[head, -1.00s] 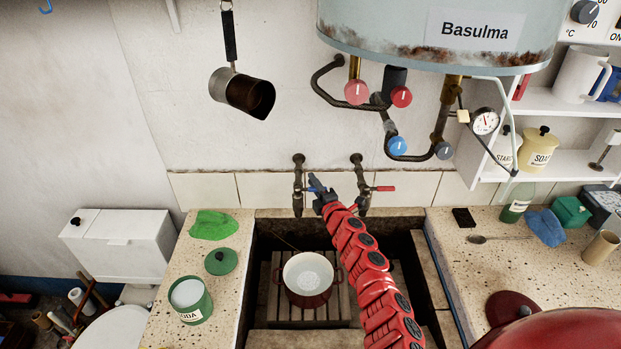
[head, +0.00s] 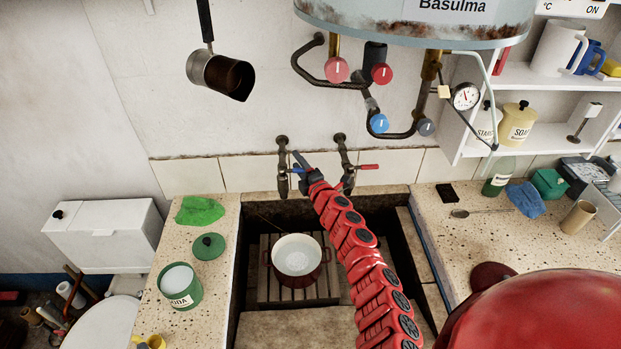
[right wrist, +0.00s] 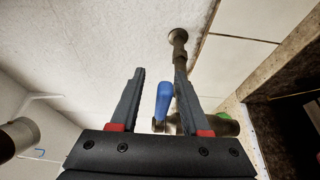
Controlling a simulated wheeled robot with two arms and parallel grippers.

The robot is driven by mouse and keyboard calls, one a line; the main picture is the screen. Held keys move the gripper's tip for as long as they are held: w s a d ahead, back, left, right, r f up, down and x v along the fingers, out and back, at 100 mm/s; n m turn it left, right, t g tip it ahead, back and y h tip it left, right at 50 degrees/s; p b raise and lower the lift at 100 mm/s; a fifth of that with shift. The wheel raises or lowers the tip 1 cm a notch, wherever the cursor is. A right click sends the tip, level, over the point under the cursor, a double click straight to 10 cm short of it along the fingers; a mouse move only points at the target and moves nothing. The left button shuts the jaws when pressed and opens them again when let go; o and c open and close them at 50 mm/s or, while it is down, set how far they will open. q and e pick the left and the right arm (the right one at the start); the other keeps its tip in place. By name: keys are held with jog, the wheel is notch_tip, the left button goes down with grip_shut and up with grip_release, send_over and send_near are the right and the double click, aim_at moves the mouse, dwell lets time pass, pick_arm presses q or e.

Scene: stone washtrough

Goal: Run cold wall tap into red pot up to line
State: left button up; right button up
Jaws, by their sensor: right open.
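The red pot (head: 297,284) stands upright on a slatted wooden rack in the stone trough. Its inside is white, with a pale rippled patch at the bottom; I cannot make out a fill line. The cold wall tap (head: 283,182), with a blue lever (head: 297,171), is on the wall behind and above the pot. My right gripper (head: 302,163) is at this lever, partly covering it. In the right wrist view my right gripper (right wrist: 159,78) is open, with the blue lever (right wrist: 163,102) showing between its fingers, no clear grip. My left gripper is out of view.
A red-handled tap (head: 345,165) is close to the right of my gripper. Boiler pipes with a blue knob (head: 379,123) hang above. A green soda tin (head: 181,287) stands on the left ledge. A large red rounded shape fills the lower right.

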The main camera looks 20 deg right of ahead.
jog(key=s+b, duration=0.4)
jog(key=s, duration=1.3)
jog(key=shift+d, duration=0.45)
dwell(0.3)
